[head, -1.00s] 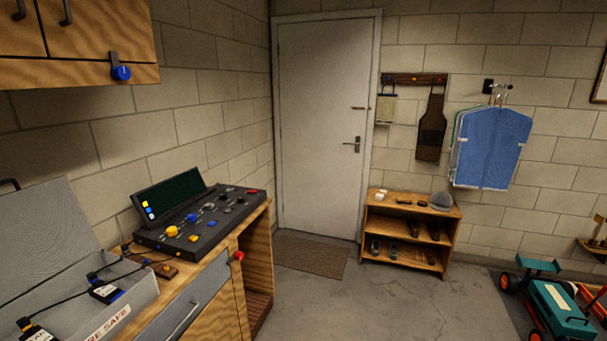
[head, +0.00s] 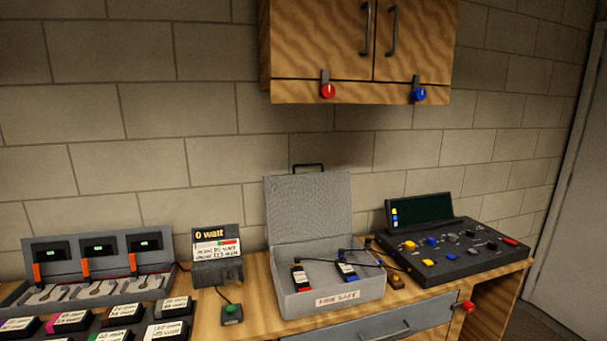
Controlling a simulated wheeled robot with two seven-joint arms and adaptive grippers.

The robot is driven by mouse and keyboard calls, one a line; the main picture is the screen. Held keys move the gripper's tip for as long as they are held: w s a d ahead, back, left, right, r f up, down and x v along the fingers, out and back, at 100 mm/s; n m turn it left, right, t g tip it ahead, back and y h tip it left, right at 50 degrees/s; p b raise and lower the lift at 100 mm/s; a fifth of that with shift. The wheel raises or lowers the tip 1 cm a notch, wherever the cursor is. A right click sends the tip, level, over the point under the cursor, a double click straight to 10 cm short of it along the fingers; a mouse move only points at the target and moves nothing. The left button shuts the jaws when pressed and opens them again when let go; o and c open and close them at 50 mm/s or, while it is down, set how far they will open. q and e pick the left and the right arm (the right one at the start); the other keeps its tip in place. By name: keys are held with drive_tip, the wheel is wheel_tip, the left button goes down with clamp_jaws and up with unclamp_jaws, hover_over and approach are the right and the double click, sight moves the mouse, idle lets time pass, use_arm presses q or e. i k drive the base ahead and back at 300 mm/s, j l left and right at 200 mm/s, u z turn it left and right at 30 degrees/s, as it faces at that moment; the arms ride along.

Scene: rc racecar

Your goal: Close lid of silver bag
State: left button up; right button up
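The silver bag (head: 328,303) is a grey box-shaped case on the wooden bench, in the middle of the head view. Its lid (head: 309,211) stands open and upright at the back, with a dark handle (head: 308,167) on its top edge. Inside lie two dark battery packs, one with a red label (head: 300,278) and one with a blue label (head: 347,271). Thin black leads run from them to the right, over the case's rim. The front wall carries a "FIRE SAFE" label. Neither of my grippers is in view.
A black control console (head: 455,250) stands right of the case. A "0 watt" meter (head: 217,258) and a green button box (head: 232,314) stand left of it. Charging bays (head: 100,264) and several labelled packs fill the left. A wooden cabinet (head: 365,50) hangs above.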

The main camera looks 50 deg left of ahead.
sight(304, 207)
drive_tip(key=u, duration=1.65)
drive_tip(key=i+l+u, duration=0.1)
drive_tip(key=i, duration=0.25)
drive_tip(key=i+l, duration=0.15)
drive_tip(key=i, duration=0.15)
drive_tip(key=i+u, duration=0.05)
